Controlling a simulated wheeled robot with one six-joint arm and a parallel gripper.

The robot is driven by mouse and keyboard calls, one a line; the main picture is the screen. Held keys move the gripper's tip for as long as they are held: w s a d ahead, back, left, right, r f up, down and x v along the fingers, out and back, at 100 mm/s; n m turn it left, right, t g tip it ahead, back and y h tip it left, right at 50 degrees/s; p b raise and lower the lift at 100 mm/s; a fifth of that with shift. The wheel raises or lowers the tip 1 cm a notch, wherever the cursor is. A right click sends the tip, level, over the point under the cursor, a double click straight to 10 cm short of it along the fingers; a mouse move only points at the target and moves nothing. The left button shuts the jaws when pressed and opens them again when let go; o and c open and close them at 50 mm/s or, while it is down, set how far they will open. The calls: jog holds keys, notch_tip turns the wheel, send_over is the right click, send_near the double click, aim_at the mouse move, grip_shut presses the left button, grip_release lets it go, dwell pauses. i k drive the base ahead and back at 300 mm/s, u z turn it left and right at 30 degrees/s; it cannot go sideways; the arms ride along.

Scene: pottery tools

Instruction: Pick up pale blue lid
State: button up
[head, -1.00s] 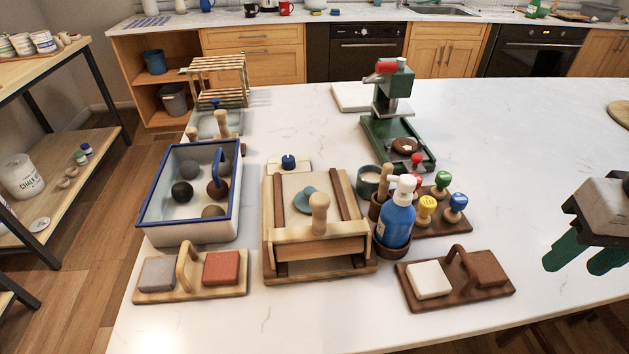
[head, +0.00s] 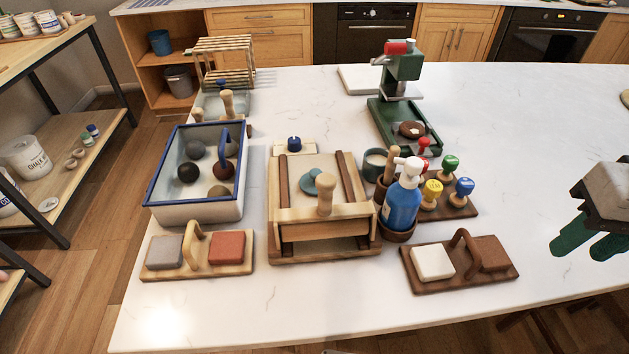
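The pale blue lid (head: 311,186) is a small round disc with a raised knob. It lies on the pale bed of a wooden press-like box (head: 283,215) in the middle of the table. A wooden knob (head: 325,185) on the box's front bar stands just in front of it and hides part of its right side. My gripper (head: 592,246) has green fingers and hangs at the right edge of the picture, far to the right of the lid. Its two fingers are apart with nothing visible between them.
A blue spray bottle (head: 402,204) and several coloured stamps (head: 432,191) stand right of the box. A blue-rimmed tray (head: 195,211) with balls is on its left. Wooden boards with blocks lie in front (head: 205,268). The white table (head: 540,130) is clear toward the right.

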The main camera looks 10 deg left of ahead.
aim_at(307, 183)
jog(key=u, duration=2.7)
jog(key=i, duration=3.55)
jog(key=z, duration=5.1)
jog(key=i, duration=0.5)
